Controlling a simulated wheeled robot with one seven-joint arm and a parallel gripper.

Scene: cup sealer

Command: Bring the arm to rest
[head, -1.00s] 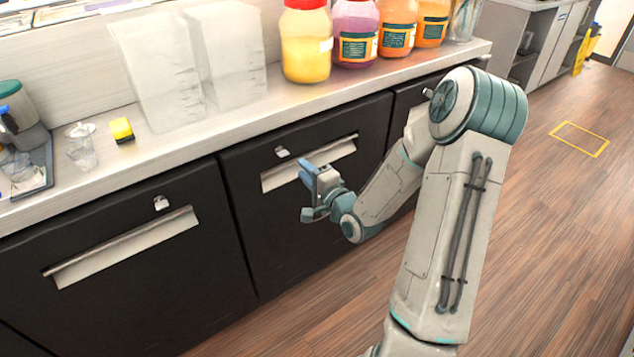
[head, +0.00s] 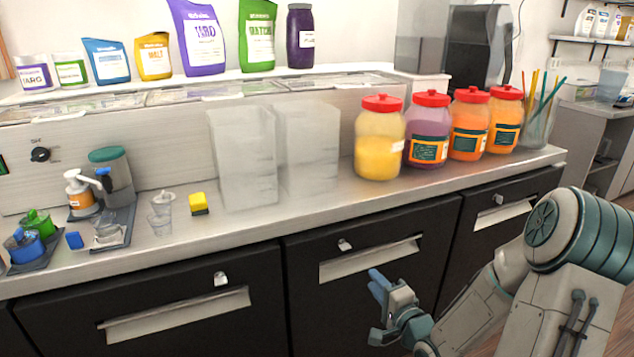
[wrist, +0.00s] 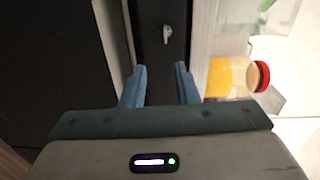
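My gripper (head: 378,308) hangs in front of the dark cabinet front (head: 330,305), below the counter edge, in the head view. In the wrist view my gripper (wrist: 160,88) shows two blue fingers spread apart with nothing between them. A drawer lock (wrist: 167,35) of the cabinet lies beyond the fingers in the wrist view. My arm is bent, with its upper part at the right of the head view.
The counter (head: 330,212) runs above my gripper. Jars with red lids, such as the yellow one (head: 380,140), stand on it beside clear containers (head: 243,155). A yellow sponge (head: 199,203) and cups (head: 160,212) lie further left. Wooden floor shows at the lower right.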

